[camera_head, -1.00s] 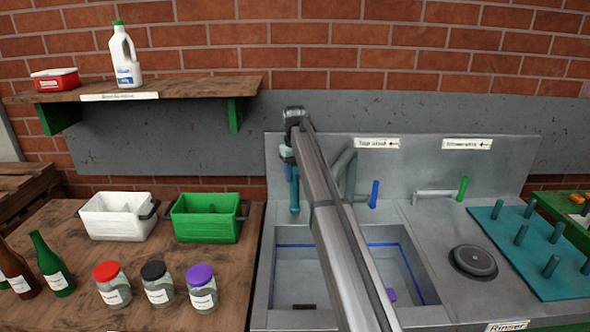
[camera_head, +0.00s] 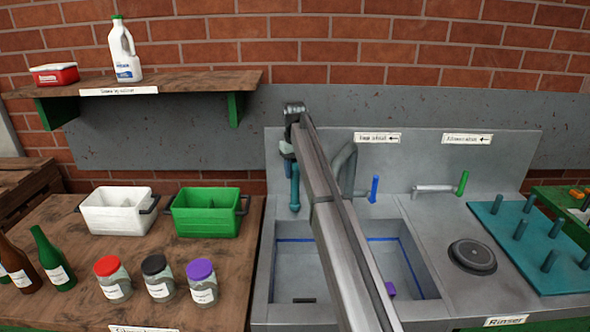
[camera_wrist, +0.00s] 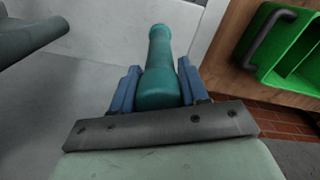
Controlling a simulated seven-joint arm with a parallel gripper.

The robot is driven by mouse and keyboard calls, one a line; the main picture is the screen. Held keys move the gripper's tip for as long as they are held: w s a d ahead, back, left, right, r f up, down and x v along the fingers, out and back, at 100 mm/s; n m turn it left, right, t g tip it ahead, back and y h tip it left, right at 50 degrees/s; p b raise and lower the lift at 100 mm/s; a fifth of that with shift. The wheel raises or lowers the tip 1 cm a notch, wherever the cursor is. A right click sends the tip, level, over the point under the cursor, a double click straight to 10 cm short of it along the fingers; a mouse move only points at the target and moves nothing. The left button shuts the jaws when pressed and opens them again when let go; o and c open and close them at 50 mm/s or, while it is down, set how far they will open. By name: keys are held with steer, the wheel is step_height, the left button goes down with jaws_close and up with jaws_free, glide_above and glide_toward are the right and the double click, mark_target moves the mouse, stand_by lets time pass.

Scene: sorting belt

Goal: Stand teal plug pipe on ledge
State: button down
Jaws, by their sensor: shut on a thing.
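The teal plug pipe (camera_head: 295,188) hangs upright under my gripper (camera_head: 288,155) at the back left of the sink. In the wrist view the pipe (camera_wrist: 161,62) runs away from my gripper (camera_wrist: 155,88), whose two blue fingers are shut on its near end. The pipe's lower end is by the flat grey strip, a ledge (camera_head: 325,215), between the left basin and the backsplash. I cannot tell whether it touches that surface. My arm hides part of the sink and strip.
A grey curved tap (camera_head: 344,165) with a blue lever (camera_head: 374,189) stands right of the pipe. A green crate (camera_head: 205,224) and a white crate (camera_head: 112,218) are to the left. The basin (camera_head: 295,270) opens in front, with a purple thing (camera_head: 390,289) inside.

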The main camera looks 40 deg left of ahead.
steer(key=shift+f, duration=0.1)
steer(key=shift+c, duration=2.4)
jaws_free()
step_height(320, 180, up, 14)
steer(key=shift+f, duration=0.1)
